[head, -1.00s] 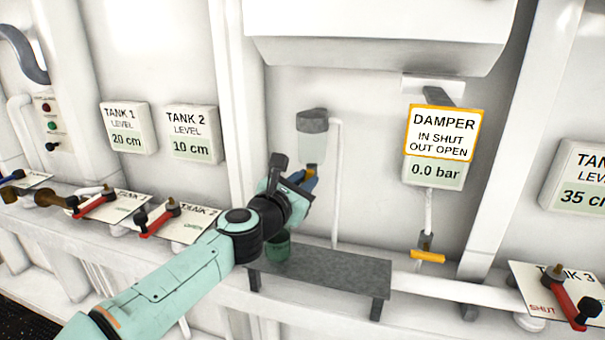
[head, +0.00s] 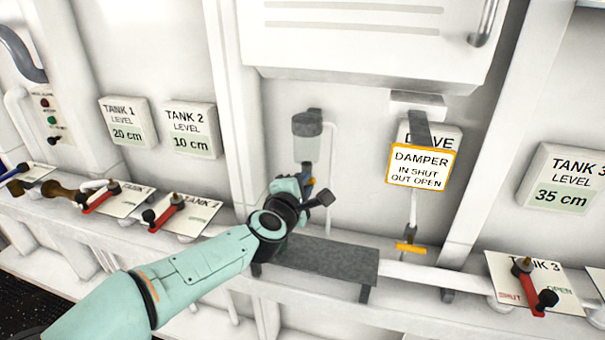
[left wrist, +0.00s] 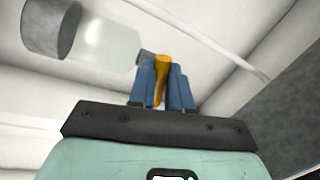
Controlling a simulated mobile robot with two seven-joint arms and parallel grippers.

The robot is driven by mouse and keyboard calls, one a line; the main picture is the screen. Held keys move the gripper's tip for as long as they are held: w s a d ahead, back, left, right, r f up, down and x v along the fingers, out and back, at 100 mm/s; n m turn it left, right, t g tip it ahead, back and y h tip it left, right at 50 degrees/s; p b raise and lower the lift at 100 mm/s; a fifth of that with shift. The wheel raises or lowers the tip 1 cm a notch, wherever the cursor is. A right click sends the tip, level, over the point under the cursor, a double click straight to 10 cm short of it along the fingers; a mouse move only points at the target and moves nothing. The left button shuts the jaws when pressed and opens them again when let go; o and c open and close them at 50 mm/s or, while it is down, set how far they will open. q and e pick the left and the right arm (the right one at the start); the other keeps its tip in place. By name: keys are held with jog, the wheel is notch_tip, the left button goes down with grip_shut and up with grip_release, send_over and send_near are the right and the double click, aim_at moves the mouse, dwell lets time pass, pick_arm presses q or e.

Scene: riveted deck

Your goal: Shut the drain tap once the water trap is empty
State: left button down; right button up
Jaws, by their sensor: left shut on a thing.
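The water trap has a grey cap (head: 307,123) and a clear bowl (head: 307,148) on the back wall. I see no water in the bowl, which also shows in the left wrist view (left wrist: 104,42). The drain tap's yellow handle (left wrist: 161,66) is at the bowl's lower end. My left gripper (left wrist: 161,84) is shut on this handle, with a blue finger on each side. In the head view my left gripper (head: 309,184) is below the bowl, and its wrist hides most of the tap. My right gripper is not in view.
A grey shelf (head: 325,261) stands below the trap. To the right, a DAMPER sign (head: 420,167) hangs in front of a panel, above another yellow handle (head: 411,248). Red tank levers line the ledge, including the TANK 3 lever (head: 528,284).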

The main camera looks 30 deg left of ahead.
pick_arm(q)
jog(key=shift+d+f+m+y+p, duration=0.15)
jog(key=shift+m+y+p, duration=0.35)
jog(key=shift+m+p, duration=0.75)
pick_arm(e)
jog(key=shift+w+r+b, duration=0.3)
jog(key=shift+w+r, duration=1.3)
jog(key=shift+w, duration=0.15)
pick_arm(q)
jog(key=shift+m, duration=0.25)
jog(key=c, duration=1.1)
grip_release()
jog(key=shift+v, duration=6.7)
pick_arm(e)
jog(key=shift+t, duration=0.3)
